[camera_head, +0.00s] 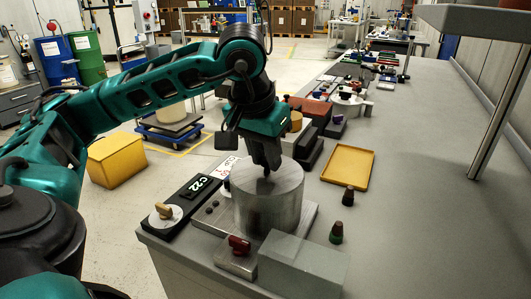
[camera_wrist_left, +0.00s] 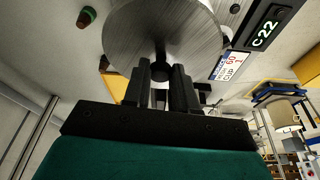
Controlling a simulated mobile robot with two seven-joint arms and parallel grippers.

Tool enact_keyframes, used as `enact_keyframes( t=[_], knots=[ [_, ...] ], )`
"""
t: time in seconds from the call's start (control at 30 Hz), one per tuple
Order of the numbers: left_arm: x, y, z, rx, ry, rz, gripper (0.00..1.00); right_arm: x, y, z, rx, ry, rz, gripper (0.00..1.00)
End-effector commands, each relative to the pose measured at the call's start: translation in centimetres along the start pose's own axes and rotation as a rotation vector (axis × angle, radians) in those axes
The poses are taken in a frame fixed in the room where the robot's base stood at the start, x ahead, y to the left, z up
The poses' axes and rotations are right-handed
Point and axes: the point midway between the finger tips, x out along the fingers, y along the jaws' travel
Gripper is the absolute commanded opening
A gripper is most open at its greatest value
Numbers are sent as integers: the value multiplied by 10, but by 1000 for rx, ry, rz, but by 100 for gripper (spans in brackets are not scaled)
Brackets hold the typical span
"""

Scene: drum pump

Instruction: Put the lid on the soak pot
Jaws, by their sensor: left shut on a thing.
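The soak pot (camera_head: 268,212) is a brushed-metal cylinder standing upright on a metal plate near the table's front left corner. The round metal lid (camera_head: 285,178) covers its top in the head view. The lid fills the top of the left wrist view (camera_wrist_left: 195,30) as a disc with a dark knob (camera_wrist_left: 161,72). My left gripper (camera_head: 267,172) points down at the lid's middle, with its fingers shut on the knob. The lid looks level and roughly centred over the pot. I cannot tell whether any gap is left between rim and lid. My right gripper is not in view.
A control box marked C22 (camera_head: 194,188) with a dial sits left of the pot. A red-knobbed block (camera_head: 238,250) and a grey box (camera_head: 302,265) stand in front. A yellow tray (camera_head: 349,167) and two small knobbed pieces lie to the right. The table's right side is clear.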

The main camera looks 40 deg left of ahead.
Motion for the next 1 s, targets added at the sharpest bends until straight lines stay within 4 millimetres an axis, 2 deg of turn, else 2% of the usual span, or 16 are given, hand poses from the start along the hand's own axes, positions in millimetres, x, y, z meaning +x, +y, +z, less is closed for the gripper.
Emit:
enact_keyframes(
  t=[0.17, 0.2, 0.47, 0.67, 1.0],
  knots=[
    [0, 0, 0, 0, 1, 0, 0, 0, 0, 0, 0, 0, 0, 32],
    [0, 0, 0, 0, 1, 0, 30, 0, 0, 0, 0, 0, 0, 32],
    [0, 0, 0, 0, 1, 0, 55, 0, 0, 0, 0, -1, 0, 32],
    [0, 0, 0, 0, -1, 0, 58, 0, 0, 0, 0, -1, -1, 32],
    [0, 0, 0, 0, -1, 0, 90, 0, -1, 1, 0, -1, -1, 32]
  ],
)
